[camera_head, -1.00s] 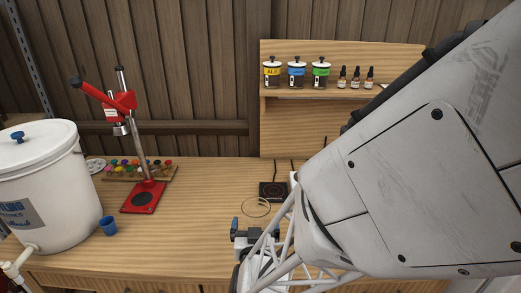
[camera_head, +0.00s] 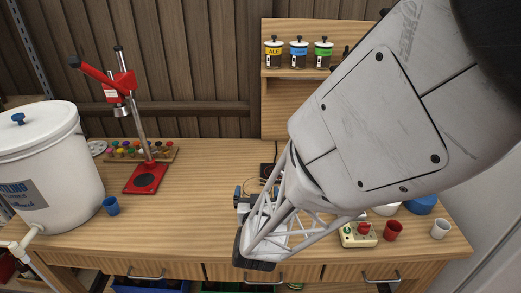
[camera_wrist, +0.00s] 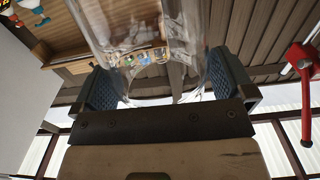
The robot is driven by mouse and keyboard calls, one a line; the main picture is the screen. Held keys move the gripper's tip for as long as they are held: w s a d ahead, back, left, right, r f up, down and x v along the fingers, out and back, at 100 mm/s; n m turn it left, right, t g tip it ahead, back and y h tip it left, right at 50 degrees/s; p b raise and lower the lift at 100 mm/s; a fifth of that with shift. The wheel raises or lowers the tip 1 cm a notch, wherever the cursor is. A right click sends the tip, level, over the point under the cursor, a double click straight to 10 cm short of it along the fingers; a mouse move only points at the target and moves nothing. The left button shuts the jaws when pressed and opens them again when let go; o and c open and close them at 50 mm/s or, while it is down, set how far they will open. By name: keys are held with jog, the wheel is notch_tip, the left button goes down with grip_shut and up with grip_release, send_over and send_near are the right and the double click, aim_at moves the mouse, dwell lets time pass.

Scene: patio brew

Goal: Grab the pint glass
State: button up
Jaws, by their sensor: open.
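In the wrist view the clear pint glass (camera_wrist: 125,28) reaches down from the top of the picture to between the two blue textured finger pads of my gripper (camera_wrist: 161,88). The jaws are open, with one pad on each side of the glass. I cannot tell whether either pad touches it. The glass is see-through, and its outline is hard to follow against the boards behind. In the head view my arm covers much of the bench's right half, and I cannot make out the glass there.
The wooden bench (camera_head: 210,180) holds a white bucket (camera_head: 55,165), a blue cup (camera_head: 111,206) and a red capper (camera_head: 145,178). A box with a red knob (camera_head: 358,235), a red cup (camera_head: 393,231) and a white cup (camera_head: 440,229) stand right of my arm. Jars (camera_head: 298,52) stand on the shelf.

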jog(key=c, duration=1.2)
jog(key=shift+r, duration=0.2)
jog(key=s+d+r, duration=0.1)
jog(key=s, duration=0.4)
jog(key=s+d+r, duration=0.2)
jog(key=s, duration=0.3)
jog(key=s+d+r, duration=0.1)
jog(key=s+d, duration=0.1)
jog(key=s, duration=0.3)
jog(key=shift+d+r, duration=0.25)
jog(key=shift+r, duration=0.05)
